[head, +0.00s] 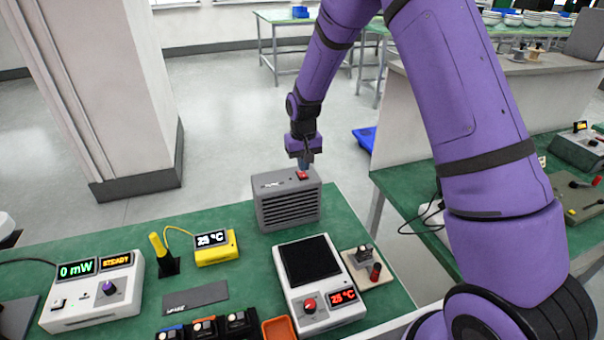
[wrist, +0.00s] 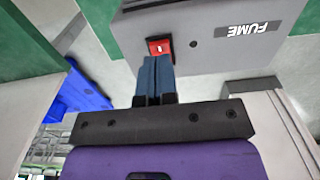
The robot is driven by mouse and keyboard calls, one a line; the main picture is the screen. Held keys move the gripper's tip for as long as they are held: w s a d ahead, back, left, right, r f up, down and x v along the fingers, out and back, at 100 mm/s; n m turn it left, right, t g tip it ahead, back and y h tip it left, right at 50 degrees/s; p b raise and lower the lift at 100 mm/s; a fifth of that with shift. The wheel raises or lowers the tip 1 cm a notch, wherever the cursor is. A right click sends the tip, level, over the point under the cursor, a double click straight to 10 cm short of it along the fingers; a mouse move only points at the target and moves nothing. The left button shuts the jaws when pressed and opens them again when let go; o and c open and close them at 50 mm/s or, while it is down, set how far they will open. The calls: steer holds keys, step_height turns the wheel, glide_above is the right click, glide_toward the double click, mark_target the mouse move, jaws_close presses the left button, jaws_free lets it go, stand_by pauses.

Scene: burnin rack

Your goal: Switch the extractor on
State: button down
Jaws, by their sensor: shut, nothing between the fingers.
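The extractor (head: 288,203) is a grey box with a slatted front, standing at the back right of the green bench. Its top, marked FUME, shows in the wrist view (wrist: 225,60). A red rocker switch (head: 302,175) sits on its top near the right end; it also shows in the wrist view (wrist: 160,47). My gripper (head: 304,164) is above and just behind the switch. In the wrist view its blue fingers (wrist: 155,62) are together and empty, with tips close to the switch edge. I cannot tell whether they touch it.
A hot plate (head: 312,290) with a red 25 °C display stands in front of the extractor. A yellow thermometer (head: 216,250) and a white power meter (head: 92,290) are to the left. A blue bin (head: 364,138) lies on the floor behind.

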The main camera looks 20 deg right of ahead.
mark_target(303, 175)
steer(key=shift+f, duration=1.25)
stand_by(0.9)
steer(key=shift+r, duration=3.55)
